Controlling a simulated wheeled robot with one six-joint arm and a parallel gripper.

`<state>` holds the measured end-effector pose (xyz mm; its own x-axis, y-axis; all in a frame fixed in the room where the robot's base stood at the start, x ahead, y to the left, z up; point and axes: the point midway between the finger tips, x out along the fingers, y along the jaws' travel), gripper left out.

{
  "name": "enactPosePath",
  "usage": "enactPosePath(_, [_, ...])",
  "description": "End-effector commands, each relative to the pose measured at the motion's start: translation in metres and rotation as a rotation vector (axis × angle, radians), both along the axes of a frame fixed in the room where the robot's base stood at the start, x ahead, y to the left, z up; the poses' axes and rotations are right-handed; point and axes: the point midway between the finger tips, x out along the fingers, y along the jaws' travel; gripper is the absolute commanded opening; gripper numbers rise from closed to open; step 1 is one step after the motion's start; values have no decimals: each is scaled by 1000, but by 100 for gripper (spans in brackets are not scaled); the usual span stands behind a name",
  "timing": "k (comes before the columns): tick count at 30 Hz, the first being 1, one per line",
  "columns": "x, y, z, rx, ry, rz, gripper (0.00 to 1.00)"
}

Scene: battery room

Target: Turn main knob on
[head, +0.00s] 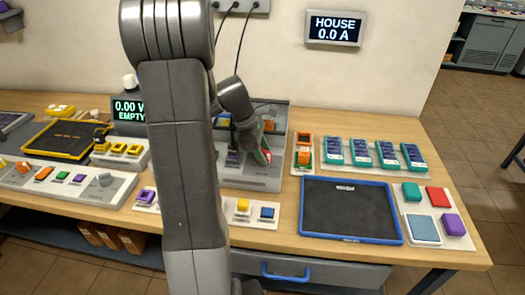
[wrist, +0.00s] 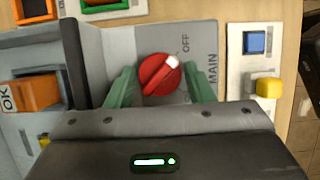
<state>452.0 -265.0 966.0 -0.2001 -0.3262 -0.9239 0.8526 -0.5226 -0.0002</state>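The main knob (wrist: 158,76) is a round red dial with a white pointer mark. It sits on a grey panel (wrist: 195,38) lettered OFF and MAIN, and its white mark points towards OFF. My gripper (wrist: 161,86) has its two green fingers apart, one on each side of the knob. The fingers are very close to the knob's sides; I cannot tell whether they touch it. In the head view my gripper (head: 262,156) is low over the grey unit (head: 250,180) at the middle of the bench, and my arm hides part of that unit.
The wall display (head: 333,29) reads HOUSE 0.0 A. Another display (head: 129,110) reads 0.00 V EMPTY. A blue button (wrist: 254,43) and a yellow button (wrist: 268,88) lie right of the panel. An orange OK switch (wrist: 36,91) is at left. A blue-rimmed dark tray (head: 350,238) lies right.

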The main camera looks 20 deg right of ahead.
Motion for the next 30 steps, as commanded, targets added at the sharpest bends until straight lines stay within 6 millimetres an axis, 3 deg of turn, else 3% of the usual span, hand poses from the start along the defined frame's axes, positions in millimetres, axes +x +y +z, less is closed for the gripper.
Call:
enactPosePath(1, [0,0,0,0,0,0,38])
enactPosePath(4, [0,0,0,0,0,0,20])
enactPosePath(17, [1,0,2,1,-1,-84,20])
enactPosePath(30, [3,-2,3,0,0,-451,20])
